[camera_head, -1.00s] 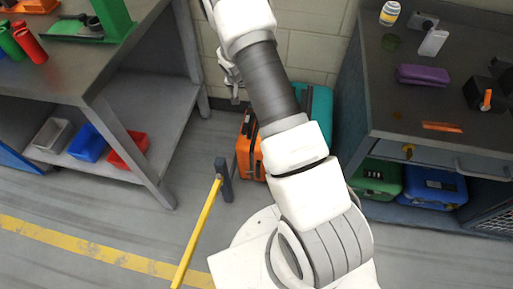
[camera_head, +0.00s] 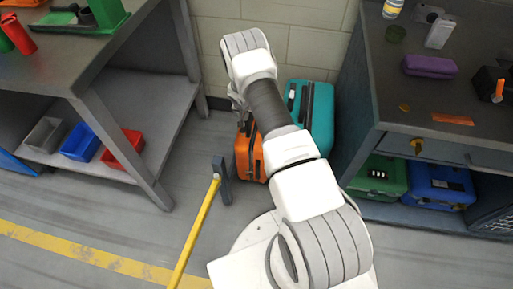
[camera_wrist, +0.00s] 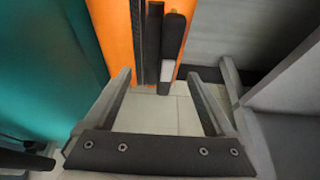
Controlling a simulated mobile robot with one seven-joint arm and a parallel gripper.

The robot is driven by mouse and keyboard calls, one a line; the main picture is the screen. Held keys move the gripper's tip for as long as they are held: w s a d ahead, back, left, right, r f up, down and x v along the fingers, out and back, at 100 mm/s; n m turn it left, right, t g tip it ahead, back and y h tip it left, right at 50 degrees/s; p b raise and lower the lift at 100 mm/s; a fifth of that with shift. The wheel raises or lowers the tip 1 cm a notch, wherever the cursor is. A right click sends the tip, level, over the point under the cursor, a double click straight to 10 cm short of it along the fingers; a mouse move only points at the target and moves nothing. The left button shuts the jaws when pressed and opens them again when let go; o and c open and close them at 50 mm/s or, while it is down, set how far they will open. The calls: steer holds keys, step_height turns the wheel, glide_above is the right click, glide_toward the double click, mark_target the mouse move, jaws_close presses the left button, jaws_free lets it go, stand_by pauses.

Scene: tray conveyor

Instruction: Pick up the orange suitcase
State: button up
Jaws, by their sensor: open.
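The orange suitcase (camera_head: 247,152) stands on the floor by the wall, partly hidden behind my arm in the head view. In the wrist view the orange suitcase (camera_wrist: 115,32) fills the top middle, with its dark handle (camera_wrist: 170,48) running along its face. My gripper (camera_wrist: 160,82) is open and empty, its two fingers spread to either side of the handle's end in the picture. I cannot tell how far the fingertips are from the handle. In the head view my gripper is mostly hidden behind the arm.
A teal suitcase (camera_head: 321,118) stands right beside the orange one. A yellow barrier bar (camera_head: 196,232) on a dark post (camera_head: 221,180) is in front. A workbench shelf (camera_head: 150,105) is to the left, and a dark cabinet (camera_head: 372,75) is to the right.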

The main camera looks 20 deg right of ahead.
steer(key=b+x, duration=0.2)
steer(key=x, duration=0.3)
steer(key=shift+w+f, duration=0.2)
steer(key=shift+f, duration=0.1)
jaws_close()
stand_by(0.3)
steer(key=shift+w+r, duration=0.15)
steer(key=shift+r, duration=0.1)
